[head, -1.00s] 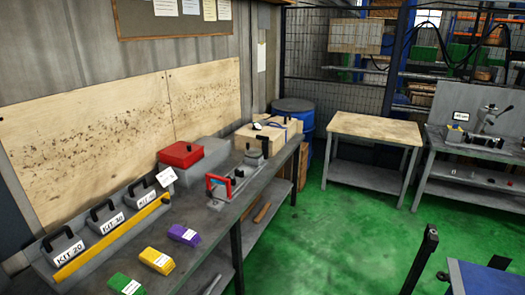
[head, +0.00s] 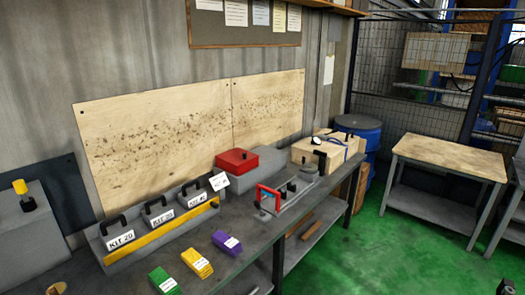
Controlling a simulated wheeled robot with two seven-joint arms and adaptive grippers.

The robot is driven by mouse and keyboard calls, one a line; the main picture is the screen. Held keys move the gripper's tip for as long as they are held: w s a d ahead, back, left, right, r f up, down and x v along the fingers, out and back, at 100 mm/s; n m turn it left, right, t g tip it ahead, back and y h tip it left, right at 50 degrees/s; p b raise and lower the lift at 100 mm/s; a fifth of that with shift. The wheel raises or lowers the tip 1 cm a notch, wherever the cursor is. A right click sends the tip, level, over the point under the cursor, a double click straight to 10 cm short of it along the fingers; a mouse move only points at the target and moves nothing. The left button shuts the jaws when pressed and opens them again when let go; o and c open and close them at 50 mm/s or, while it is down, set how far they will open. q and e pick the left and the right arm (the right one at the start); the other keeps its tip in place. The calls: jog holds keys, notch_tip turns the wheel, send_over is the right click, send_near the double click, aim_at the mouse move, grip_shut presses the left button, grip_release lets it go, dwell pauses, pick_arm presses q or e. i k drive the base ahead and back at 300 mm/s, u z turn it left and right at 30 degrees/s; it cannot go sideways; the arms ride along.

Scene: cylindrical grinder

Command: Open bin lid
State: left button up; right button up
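A long grey kit bin (head: 135,247) sits on the workbench along the wall. Its grey sections are labelled, one reading KIT 20 (head: 121,238), and carry black handles on top. A yellow bar (head: 165,236) runs along its front. The sections look closed. To its right is a grey box with a red block or lid (head: 237,161), which appears shut. I cannot tell from the picture which of these the task calls the bin. Neither of my grippers shows in the head view.
Green (head: 162,280), yellow (head: 197,262) and purple (head: 227,242) labelled blocks lie along the bench front. A wooden-topped table (head: 450,157) stands beyond open green floor (head: 405,240).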

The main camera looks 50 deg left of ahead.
aim_at(237, 156)
jog(key=i, duration=1.95)
jog(key=u, duration=0.75)
jog(key=i, duration=1.05)
jog(key=u, duration=1.65)
jog(key=i, duration=0.8)
jog(key=u, duration=0.8)
